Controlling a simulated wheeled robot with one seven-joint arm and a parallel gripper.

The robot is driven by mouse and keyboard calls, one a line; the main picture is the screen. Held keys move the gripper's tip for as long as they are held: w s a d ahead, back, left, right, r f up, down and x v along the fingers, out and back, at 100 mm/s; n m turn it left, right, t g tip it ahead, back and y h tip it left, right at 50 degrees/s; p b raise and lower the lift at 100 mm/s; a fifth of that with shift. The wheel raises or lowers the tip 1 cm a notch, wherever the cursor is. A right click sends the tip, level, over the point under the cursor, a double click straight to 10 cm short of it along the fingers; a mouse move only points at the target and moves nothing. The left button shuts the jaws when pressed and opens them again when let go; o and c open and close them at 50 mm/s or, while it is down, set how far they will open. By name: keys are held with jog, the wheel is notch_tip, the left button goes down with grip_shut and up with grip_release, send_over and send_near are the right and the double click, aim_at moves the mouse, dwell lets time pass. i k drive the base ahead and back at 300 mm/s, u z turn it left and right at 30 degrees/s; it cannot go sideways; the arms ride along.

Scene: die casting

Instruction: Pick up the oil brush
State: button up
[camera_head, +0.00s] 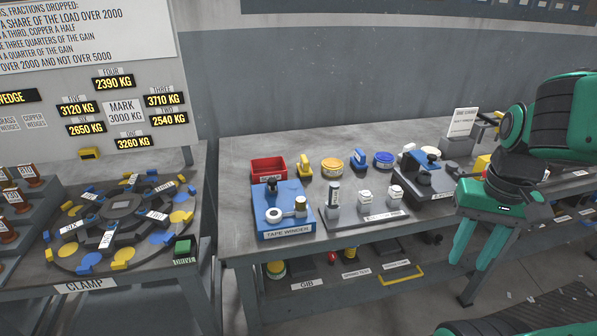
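My gripper (472,264) is green and hangs at the right, in front of the workbench's edge. Its two fingers point down and are apart, with nothing seen between them. I cannot pick out the oil brush for certain. A slim upright item with a dark top and pale label (334,194) stands on a grey stand (345,224) on the bench, left of my gripper.
The grey workbench (236,185) carries a blue tape winder (270,222), a red bin (268,171), tape rolls (332,165) and a blue-topped fixture (427,156). A lower shelf holds labelled items. A clamp table (140,279) with a round dial stands left.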

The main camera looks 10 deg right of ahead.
aim_at(304, 170)
jog(key=u, duration=0.05)
jog(key=i, duration=1)
jog(key=z, duration=0.05)
